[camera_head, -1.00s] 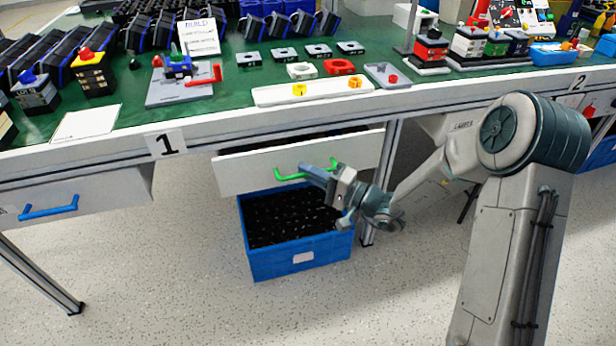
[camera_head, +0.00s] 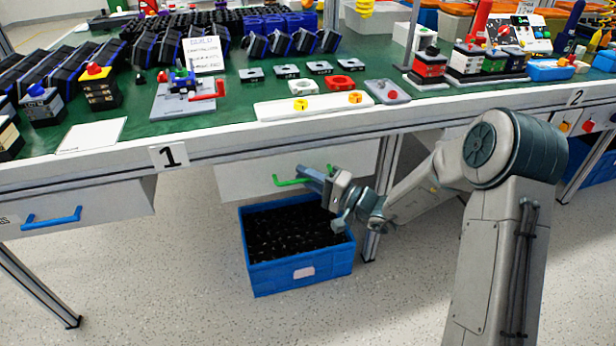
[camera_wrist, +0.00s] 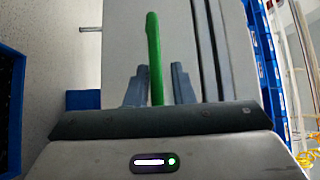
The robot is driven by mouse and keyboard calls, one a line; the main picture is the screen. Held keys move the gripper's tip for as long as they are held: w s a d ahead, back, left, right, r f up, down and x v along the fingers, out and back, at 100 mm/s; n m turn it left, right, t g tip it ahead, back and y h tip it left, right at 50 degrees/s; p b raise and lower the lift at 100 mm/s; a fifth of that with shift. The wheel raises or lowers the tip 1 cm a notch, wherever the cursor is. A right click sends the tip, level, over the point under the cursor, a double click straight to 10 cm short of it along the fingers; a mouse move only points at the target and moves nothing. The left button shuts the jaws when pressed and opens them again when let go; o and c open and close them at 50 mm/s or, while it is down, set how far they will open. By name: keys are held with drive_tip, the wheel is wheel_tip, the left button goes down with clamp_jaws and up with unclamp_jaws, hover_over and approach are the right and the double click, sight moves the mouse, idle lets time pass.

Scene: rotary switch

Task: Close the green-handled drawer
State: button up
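The drawer with the green handle has a pale front (camera_head: 240,182) under the workbench, close beneath the tabletop edge, and no opening shows above it in the head view. Its green handle (camera_head: 287,181) is partly hidden by my gripper (camera_head: 308,173), which reaches it from the right. In the wrist view the green handle (camera_wrist: 155,50) stands between the two grey fingers of my gripper (camera_wrist: 159,75). The fingers are apart, with a visible gap on the handle's right side; contact on its left side is unclear.
A blue crate (camera_head: 300,272) with dark contents stands on the floor below the drawer. A blue-handled drawer (camera_head: 80,205) is at the left. A table leg (camera_head: 383,190) stands close by my gripper.

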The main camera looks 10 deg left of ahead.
drive_tip(key=shift+s+d+f, duration=0.1)
drive_tip(key=shift+d+f, duration=0.25)
drive_tip(key=shift+d, duration=0.2)
drive_tip(key=p+v, duration=0.2)
drive_tip(key=v, duration=1)
drive_tip(key=shift+d+r+p, duration=0.2)
drive_tip(key=shift+d+p, duration=0.15)
drive_tip(key=shift+s+r, duration=0.1)
